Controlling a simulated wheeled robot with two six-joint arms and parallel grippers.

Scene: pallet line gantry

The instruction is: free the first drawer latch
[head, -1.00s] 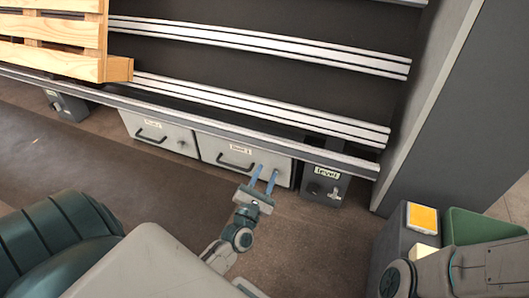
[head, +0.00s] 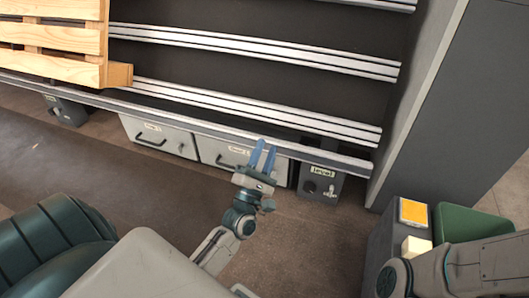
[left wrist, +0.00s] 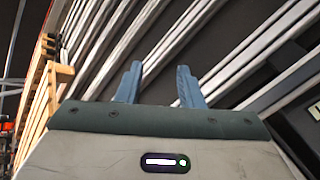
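Two grey drawers sit under the lowest rail in the head view. The left drawer (head: 138,130) has a black bar handle and a small round latch (head: 182,149). The right drawer (head: 212,151) has a label I cannot read surely, and its handle shows in part. My left gripper (head: 262,155) is in front of this drawer's right half and hides any latch there. Its two blue fingers are apart with nothing between them, as the left wrist view (left wrist: 158,75) also shows. I cannot tell whether they touch the drawer. My right gripper is out of view.
A dark box labelled "level" (head: 318,184) stands right of the drawers. The lowest rail (head: 200,127) runs just above them. A wooden pallet (head: 55,35) is at upper left. A post with a yellow panel (head: 414,212) and a green bin (head: 470,224) are at right.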

